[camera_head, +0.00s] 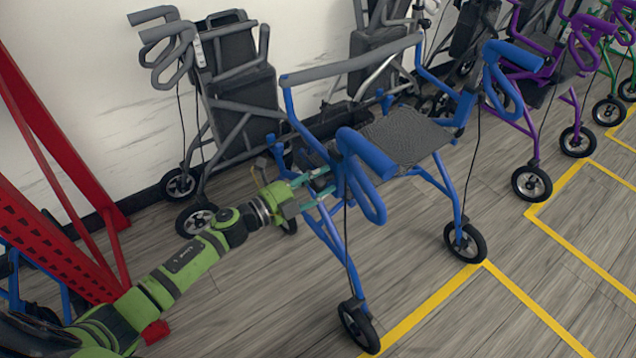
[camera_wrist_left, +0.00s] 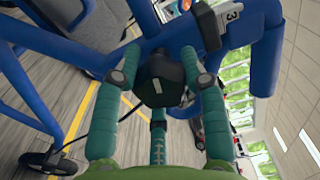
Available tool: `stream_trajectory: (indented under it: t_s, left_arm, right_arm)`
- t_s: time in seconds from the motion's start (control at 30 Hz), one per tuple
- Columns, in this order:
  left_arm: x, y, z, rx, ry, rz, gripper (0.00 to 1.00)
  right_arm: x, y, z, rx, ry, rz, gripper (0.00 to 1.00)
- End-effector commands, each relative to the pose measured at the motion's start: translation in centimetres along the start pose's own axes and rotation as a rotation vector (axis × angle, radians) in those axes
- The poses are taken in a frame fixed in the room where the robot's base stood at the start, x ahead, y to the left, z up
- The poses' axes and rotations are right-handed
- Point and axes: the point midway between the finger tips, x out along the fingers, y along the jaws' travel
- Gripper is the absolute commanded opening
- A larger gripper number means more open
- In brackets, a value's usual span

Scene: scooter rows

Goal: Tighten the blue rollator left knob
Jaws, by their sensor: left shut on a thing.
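The blue rollator (camera_head: 405,138) stands upright in the middle of the head view, with a dark seat and blue handles. My left gripper (camera_head: 322,184) reaches in from the left to the rollator's frame, below the nearer handle. In the left wrist view, a black knob (camera_wrist_left: 160,82) on the blue tube sits between the green fingers, and the gripper is shut on it. In the head view the knob is hidden by the fingers and frame. My right gripper is in neither view.
A grey rollator (camera_head: 238,98) stands behind, against the white wall. A purple rollator (camera_head: 545,85) stands at the right. A red perforated rack (camera_head: 45,235) is at the left, near my left arm. Yellow floor lines (camera_head: 520,296) cross the open floor at front right.

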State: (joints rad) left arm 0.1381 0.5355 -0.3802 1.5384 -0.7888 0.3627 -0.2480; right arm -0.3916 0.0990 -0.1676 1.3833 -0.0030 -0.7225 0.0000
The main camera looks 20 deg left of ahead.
Motion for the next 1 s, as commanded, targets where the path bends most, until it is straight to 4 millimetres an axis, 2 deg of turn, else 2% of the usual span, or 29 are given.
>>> stream_trajectory:
  t_s: [0.37, 0.7, 1.0]
  left_arm:
    - [0.2, -0.3, -0.1, 0.36, 0.003, -0.012, 0.1]
    - [0.2, 0.0, -0.2, 0.682, 0.002, -0.011, 0.1]
    - [0.1, 0.1, -0.2, 0.955, 0.003, -0.01, 0.1]
  right_arm:
    - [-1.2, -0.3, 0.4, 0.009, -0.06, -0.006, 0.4]
    - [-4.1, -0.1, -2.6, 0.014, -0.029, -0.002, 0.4]
    - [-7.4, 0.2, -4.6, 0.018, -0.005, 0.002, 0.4]
